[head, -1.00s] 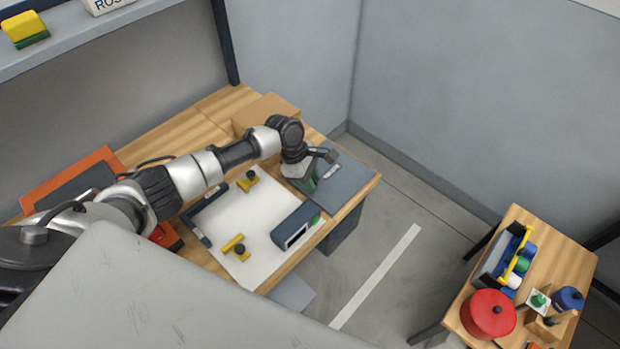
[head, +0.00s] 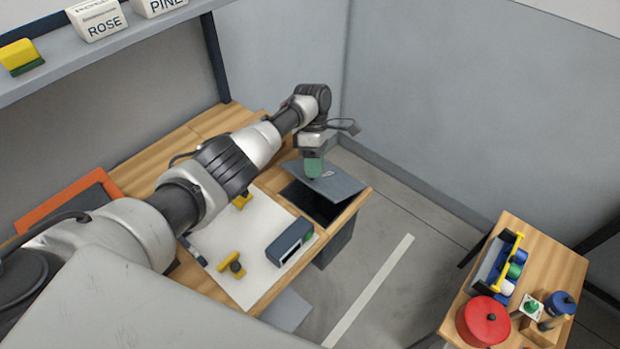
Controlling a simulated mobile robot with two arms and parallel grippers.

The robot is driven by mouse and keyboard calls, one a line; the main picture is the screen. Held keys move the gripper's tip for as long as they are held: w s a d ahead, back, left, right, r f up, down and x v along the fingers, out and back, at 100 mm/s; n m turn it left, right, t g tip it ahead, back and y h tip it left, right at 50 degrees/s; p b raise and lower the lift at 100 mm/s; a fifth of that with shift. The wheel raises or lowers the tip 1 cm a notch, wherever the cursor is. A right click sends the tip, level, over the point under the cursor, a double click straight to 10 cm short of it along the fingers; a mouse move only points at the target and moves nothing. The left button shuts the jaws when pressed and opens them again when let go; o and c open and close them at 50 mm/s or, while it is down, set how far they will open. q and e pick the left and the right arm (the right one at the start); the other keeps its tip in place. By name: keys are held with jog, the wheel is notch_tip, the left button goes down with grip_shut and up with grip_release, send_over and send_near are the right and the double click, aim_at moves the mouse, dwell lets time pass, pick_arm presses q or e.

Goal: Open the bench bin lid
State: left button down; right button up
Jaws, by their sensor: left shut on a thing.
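The bench bin lid (head: 338,186) is a grey-blue panel at the right end of the wooden workbench. It is tilted up, and a dark opening (head: 308,204) of the bin shows below its near left side. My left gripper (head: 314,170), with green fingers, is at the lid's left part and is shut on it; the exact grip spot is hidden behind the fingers. My right gripper is not in view.
The workbench holds a white sheet (head: 238,262) with yellow clamps (head: 231,263) and a dark blue box device (head: 290,241). A side table at right carries a red pot (head: 484,321) and a tool caddy (head: 497,264). Grey walls stand behind; floor between is clear.

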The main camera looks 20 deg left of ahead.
pick_arm(q)
jog(key=shift+w+d+r+g+b, duration=0.25)
jog(key=shift+w+r+g+b, duration=0.2)
jog(key=shift+b, duration=0.4)
jog(key=c, duration=0.9)
grip_release()
